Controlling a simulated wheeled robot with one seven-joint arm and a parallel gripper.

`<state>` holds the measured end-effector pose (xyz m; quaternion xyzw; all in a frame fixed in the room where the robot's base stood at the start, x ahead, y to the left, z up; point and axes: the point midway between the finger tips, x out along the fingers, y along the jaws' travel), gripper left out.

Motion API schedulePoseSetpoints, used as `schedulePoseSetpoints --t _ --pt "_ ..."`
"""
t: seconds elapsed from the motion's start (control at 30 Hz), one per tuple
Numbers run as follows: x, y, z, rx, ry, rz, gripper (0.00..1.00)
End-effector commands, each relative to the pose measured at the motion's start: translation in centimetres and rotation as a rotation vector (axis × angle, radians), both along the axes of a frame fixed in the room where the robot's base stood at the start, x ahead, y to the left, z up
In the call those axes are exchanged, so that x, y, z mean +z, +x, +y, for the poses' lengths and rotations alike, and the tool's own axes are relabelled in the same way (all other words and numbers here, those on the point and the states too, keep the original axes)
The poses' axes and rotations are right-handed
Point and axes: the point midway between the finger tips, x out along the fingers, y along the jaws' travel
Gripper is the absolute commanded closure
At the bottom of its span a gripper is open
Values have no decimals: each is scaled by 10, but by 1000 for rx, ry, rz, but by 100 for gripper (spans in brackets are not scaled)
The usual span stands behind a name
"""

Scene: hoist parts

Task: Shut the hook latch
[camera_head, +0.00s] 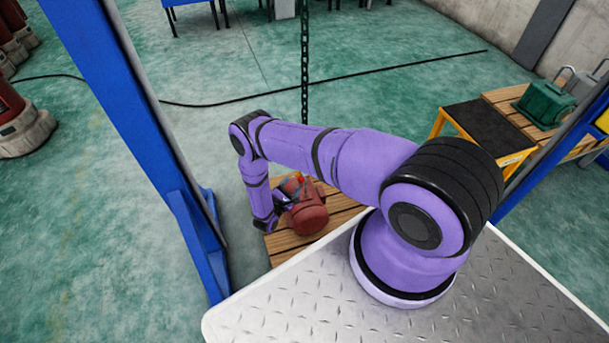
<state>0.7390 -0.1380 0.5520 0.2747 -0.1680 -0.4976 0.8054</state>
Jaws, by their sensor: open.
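The hoist chain (305,62) hangs down from the top of the view and passes behind my arm. A red motor-like part (307,215) sits on a wooden pallet (342,207) below the chain line. The hook latch itself is too small and too hidden to make out. My gripper (289,189) is at the upper left side of the red part, close to the orange-yellow bit. Its jaws are open; whether they touch anything cannot be told.
A blue post (150,130) stands left of my arm, and another blue beam (550,165) is at the right. A yellow step stand (480,127) and a bench with a green machine (545,103) stand at the right. A cable (400,70) crosses the open green floor.

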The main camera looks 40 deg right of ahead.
Motion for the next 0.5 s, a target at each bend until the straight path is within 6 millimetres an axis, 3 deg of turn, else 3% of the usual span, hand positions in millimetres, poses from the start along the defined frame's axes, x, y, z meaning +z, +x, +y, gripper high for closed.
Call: schedulePoseSetpoints --t 0.1,0.2,0.37,0.5 --pt "-23 -16 1 40 -8 8 42" --pt "-31 -22 1 57 -10 12 42" --pt "-33 -19 -7 60 -9 10 42" --pt "-32 -9 -25 57 -10 9 42"
